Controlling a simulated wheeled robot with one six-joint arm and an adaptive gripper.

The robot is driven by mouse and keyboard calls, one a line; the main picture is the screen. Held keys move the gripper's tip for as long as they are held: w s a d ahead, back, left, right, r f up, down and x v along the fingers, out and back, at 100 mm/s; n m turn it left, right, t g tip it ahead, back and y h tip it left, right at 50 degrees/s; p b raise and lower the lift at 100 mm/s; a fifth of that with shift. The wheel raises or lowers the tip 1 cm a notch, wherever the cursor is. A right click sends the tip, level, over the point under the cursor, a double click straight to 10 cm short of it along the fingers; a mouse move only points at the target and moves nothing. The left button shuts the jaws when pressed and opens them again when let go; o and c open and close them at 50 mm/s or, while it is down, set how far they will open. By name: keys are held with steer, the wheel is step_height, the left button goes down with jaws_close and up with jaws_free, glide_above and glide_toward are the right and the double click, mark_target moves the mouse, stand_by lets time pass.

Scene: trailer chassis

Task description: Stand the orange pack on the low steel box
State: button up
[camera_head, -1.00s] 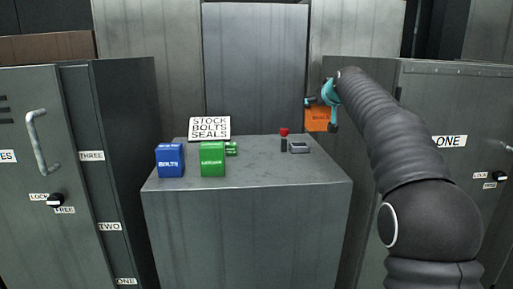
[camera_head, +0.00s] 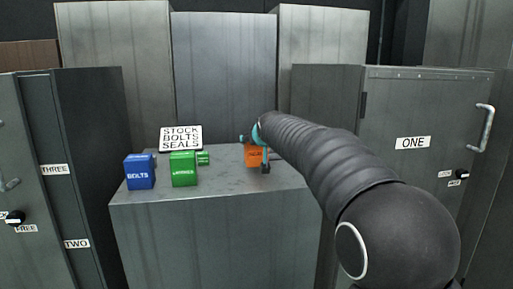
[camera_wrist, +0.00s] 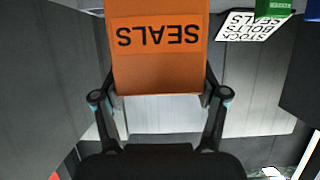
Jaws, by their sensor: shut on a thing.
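The orange pack (camera_head: 252,157), labelled SEALS, is in my gripper (camera_head: 261,150) over the right part of the low steel box's top (camera_head: 225,182). In the wrist view the orange pack (camera_wrist: 160,68) sits between the two fingers of my gripper (camera_wrist: 160,98), its label upside down in that picture. The fingers are shut on its sides. In the head view my arm hides part of the pack and the right back of the box top. I cannot tell whether the pack's underside touches the box.
Grey cabinets (camera_head: 66,150) flank the box. The front middle of the top is clear.

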steer(key=shift+f, duration=1.1)
steer(key=shift+f, duration=0.15)
steer(key=o, duration=1.4)
steer(key=shift+c, duration=0.2)
steer(key=shift+s+r, duration=0.1)
steer(key=shift+r, duration=0.1)
steer(key=b+v, duration=0.1)
steer(key=v, duration=1)
steer(key=shift+s+b, duration=0.3)
steer(key=shift+s, duration=0.05)
steer(key=shift+d+r, duration=0.1)
